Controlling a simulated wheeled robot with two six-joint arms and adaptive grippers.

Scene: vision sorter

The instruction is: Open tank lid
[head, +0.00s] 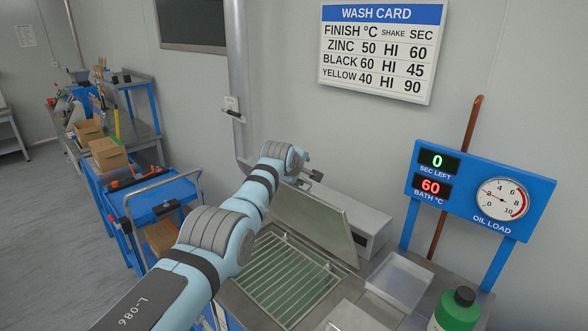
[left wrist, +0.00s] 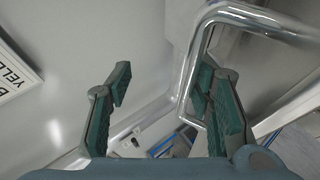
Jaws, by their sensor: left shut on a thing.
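The tank lid (head: 312,222) stands raised and tilted back over the wash tank (head: 288,277), whose opening and slatted grate show below it. My left gripper (head: 312,180) is at the lid's upper edge, partly hidden behind my own wrist. In the left wrist view, my left gripper (left wrist: 163,82) has its fingers spread apart, with a bent shiny metal bar (left wrist: 188,72), seemingly the lid handle, close by the right finger. The gripper is shut on this handle, though the exact contact is hard to see. My right gripper is in neither view.
A blue gauge panel (head: 477,188) reads 0 seconds left and bath 60. A clear tray (head: 400,277) and a green bottle (head: 456,311) stand right of the tank. A wash card (head: 381,50) hangs on the wall. Blue carts (head: 165,203) stand at left beside open floor.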

